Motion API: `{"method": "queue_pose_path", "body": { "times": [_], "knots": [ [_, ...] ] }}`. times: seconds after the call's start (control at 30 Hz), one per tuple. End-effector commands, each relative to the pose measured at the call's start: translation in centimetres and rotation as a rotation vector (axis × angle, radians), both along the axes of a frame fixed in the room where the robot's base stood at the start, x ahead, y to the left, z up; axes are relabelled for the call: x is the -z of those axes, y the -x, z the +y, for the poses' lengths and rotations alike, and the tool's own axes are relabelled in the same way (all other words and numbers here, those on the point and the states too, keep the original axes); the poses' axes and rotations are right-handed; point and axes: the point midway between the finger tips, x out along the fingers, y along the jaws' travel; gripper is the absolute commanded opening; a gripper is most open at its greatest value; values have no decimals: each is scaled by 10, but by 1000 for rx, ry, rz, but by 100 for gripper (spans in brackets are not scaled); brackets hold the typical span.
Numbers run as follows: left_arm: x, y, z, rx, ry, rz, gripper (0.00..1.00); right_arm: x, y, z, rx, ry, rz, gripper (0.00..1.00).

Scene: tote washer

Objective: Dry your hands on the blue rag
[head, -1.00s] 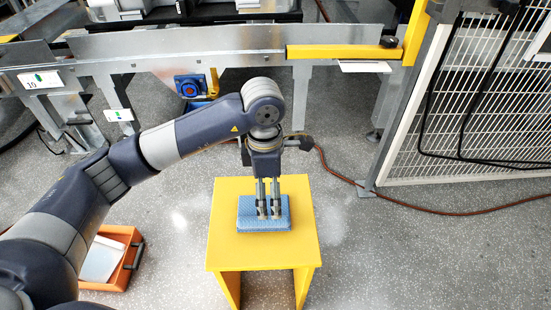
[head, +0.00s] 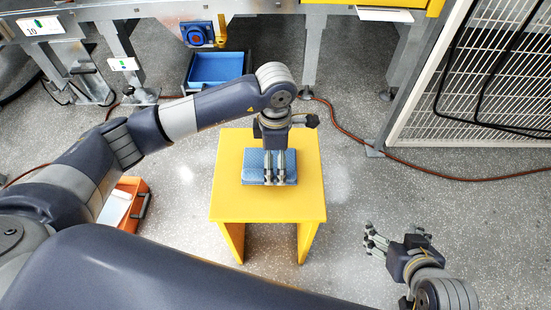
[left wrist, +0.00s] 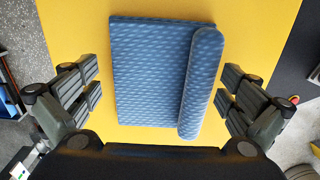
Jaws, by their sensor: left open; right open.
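The blue rag (head: 257,166) lies on a yellow stool (head: 240,208) in the head view. It is patterned and looks folded, with a rounded roll along one side in the left wrist view (left wrist: 150,75). My left gripper (head: 275,180) is over the rag, pointing down. In the left wrist view its open fingers (left wrist: 160,90) stand on either side of the rag, with nothing between them but the rag below. Whether the fingertips touch the rag cannot be told. My right gripper (head: 374,240) is open and empty, over the floor to the right of the stool.
An orange crate (head: 131,190) stands on the floor left of the stool. A blue bin (head: 217,68) sits under the metal conveyor frame at the back. A white mesh fence (head: 490,80) stands at the right. A hose (head: 350,135) runs across the floor.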

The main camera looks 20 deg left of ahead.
Motion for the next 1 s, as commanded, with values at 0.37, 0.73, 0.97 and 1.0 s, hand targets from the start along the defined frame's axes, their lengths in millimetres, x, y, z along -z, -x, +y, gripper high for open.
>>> {"method": "queue_pose_path", "body": {
  "times": [0.37, 0.73, 0.97, 1.0],
  "knots": [
    [4, 0, 0, 0, 0, -1, 100, -3, -4, 2, -1, -5, -23, 75],
    [5, 0, 0, -1, -2, 1, 33, -3, -4, 2, -2, -4, -23, 75],
    [7, 1, 1, -2, -3, 5, 32, -2, -4, 2, -3, -5, -22, 75],
    [8, 1, 1, -2, -4, 5, 32, -2, -4, 2, -3, -5, -21, 75]
  ]
}}
